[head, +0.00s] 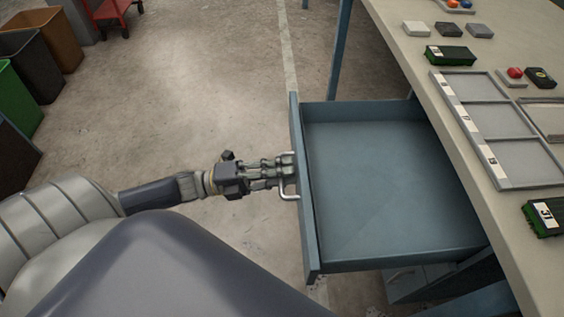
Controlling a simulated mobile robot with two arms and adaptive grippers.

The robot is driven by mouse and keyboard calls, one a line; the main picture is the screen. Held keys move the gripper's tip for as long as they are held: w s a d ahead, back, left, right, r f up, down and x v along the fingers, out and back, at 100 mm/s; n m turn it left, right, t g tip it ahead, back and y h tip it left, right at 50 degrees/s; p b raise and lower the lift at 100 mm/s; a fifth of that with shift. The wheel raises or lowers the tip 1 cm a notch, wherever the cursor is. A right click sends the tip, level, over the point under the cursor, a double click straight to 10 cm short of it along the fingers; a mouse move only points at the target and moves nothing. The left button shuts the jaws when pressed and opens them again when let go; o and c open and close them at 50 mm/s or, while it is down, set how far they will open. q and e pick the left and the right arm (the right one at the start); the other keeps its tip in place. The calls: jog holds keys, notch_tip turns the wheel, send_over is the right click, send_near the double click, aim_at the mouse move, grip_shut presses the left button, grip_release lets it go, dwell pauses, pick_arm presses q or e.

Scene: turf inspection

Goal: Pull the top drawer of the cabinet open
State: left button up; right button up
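The blue-grey top drawer (390,190) of the cabinet (420,282) stands pulled well out from under the table edge. Its inside is in view and empty. A light metal bar handle (288,190) is on the drawer's front panel, facing left. My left gripper (286,172) reaches in from the left with its fingers at the handle. The fingers appear closed around the bar. My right gripper is not in view.
The light tabletop (408,52) above holds a grey divided tray (496,122), green boxes (450,55) and small blocks. Coloured bins (52,38) and a red cart (112,14) stand at the upper left. The floor (200,90) left of the drawer is clear.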

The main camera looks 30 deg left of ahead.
pick_arm(q)
jog(key=v, duration=1.2)
